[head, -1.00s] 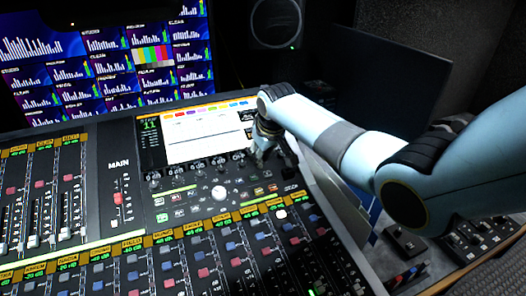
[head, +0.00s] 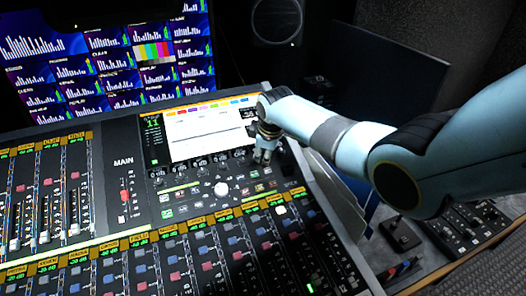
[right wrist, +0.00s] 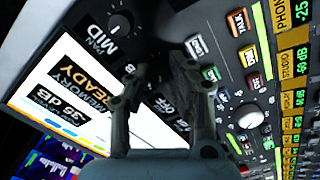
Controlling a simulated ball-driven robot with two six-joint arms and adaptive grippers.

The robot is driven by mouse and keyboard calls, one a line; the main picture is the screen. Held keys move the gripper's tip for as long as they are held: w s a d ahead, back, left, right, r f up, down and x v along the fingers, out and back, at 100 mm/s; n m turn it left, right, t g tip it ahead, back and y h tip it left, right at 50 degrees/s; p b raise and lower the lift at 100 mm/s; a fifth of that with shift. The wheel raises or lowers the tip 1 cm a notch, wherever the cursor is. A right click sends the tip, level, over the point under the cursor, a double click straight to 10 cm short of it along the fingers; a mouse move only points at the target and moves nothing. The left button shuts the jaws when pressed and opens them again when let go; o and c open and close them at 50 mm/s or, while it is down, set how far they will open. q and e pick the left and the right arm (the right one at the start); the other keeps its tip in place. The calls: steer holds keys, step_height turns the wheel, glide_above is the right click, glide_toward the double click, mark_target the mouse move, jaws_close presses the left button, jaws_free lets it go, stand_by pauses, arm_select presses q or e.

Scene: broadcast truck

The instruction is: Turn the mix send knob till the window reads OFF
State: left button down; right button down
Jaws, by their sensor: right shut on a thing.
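My right gripper (head: 264,157) is at the right end of the small knob row below the console's screen (head: 205,133). In the right wrist view its fingers (right wrist: 163,68) are shut on a dark knob, mostly hidden between them. I take this for the mix send knob, but its name is not readable. Beside the fingers, a partly covered window (right wrist: 167,108) appears to read OFF. Other screen windows read MID, READY and about -35 dB; the sign is unclear. My left gripper is not in view.
A pale round knob (head: 221,189) and small lit buttons lie just below the gripper. The fader bank (head: 190,255) fills the front. Monitors (head: 100,60) stand behind the console. A side panel with a joystick (head: 400,232) lies to the right, under my arm.

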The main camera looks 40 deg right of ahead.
steer(key=shift+n, duration=0.3)
steer(key=c, duration=1.2)
jaws_free()
steer(key=v, duration=0.8)
steer(key=shift+f, duration=0.1)
